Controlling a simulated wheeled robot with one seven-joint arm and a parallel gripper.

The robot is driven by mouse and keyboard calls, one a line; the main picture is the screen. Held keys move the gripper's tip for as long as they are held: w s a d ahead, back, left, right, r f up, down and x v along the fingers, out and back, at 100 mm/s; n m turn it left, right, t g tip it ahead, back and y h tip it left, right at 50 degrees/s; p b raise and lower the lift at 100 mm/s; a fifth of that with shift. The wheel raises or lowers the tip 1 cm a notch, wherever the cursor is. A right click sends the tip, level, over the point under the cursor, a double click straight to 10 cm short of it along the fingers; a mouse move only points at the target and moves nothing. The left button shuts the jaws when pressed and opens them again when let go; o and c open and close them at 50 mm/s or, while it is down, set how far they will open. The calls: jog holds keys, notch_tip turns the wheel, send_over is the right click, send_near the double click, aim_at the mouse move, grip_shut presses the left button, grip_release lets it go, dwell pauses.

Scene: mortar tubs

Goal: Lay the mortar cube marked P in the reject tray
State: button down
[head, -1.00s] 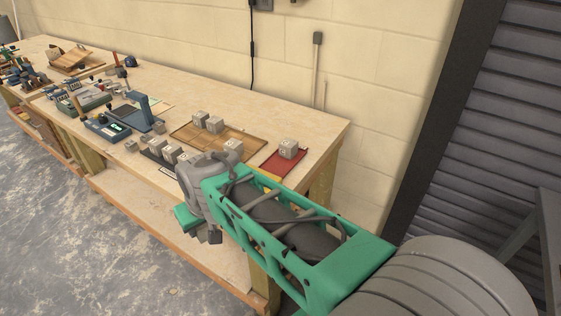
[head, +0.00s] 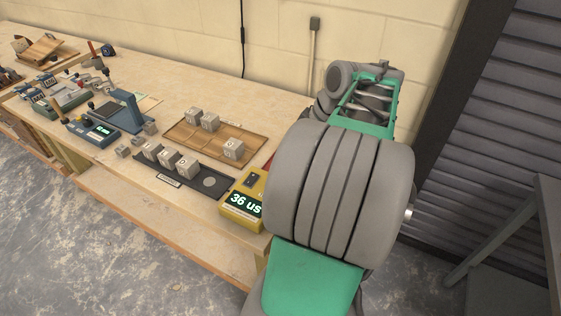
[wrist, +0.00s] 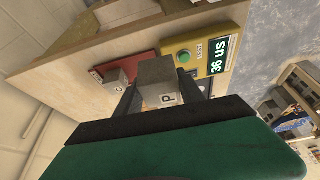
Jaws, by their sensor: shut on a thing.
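The mortar cube marked P (wrist: 168,99) is between the fingers of my gripper (wrist: 168,84) in the wrist view. The gripper is shut on it, with the letter facing the camera. The red tray (wrist: 137,64), which I take for the reject tray, lies beyond it to the left. Another grey cube (wrist: 117,80) with a letter too small to read surely sits on that tray. In the head view only a sliver of the red tray (head: 268,163) shows past my arm. My gripper and the held cube are hidden there.
The yellow tester (head: 243,200) reads 36 us and stands beside the red tray. A dark rack (head: 209,182) holds several cubes. A wooden tray (head: 187,139) holds 3 cubes. The wall (head: 290,60) rises behind the bench.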

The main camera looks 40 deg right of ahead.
jog(key=s+d+r, duration=0.1)
jog(key=s+d, duration=0.2)
jog(key=shift+n, duration=0.3)
jog(key=w+f, duration=0.3)
jog(key=w, duration=0.1)
jog(key=w+f+p, duration=0.1)
jog(key=w+f, duration=0.2)
jog(key=w, duration=0.1)
jog(key=w+f, duration=0.3)
jog(key=w, duration=0.2)
jog(key=shift+a+f+p, duration=0.3)
jog(key=shift+f+p, duration=0.05)
jog(key=shift+p, duration=0.05)
jog(key=f, duration=0.1)
jog(key=f+p, duration=0.1)
jog(key=shift+w+f, duration=0.2)
jog(key=shift+f, duration=0.2)
jog(key=shift+f+b, duration=0.3)
jog(key=shift+f, duration=0.15)
jog(key=c, duration=0.7)
grip_release()
